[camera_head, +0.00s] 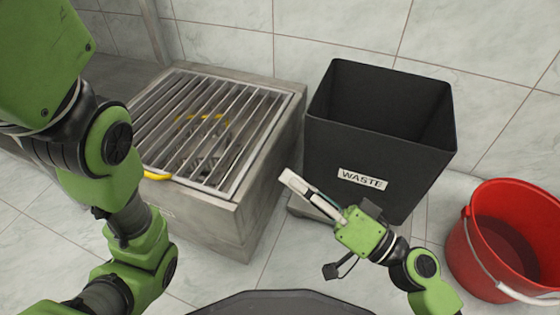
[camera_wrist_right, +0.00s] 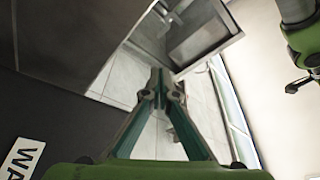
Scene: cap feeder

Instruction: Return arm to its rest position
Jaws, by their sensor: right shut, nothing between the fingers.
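My right gripper (camera_head: 284,178) is in front of the black waste bin, between it and the metal grate unit. Its fingers are together and hold nothing. In the right wrist view the shut fingertips (camera_wrist_right: 160,82) point toward the unit's metal side. My left arm comes down the left side of the head view, past the front of the unit; its gripper cannot be seen.
A black bin (camera_head: 385,190) labelled WASTE stands behind my right gripper. A metal unit (camera_head: 228,222) with a barred grate (camera_head: 190,125) and a yellow handle (camera_head: 157,175) is to the left. A red bucket (camera_head: 508,240) stands at the right. Tiled floor shows between them.

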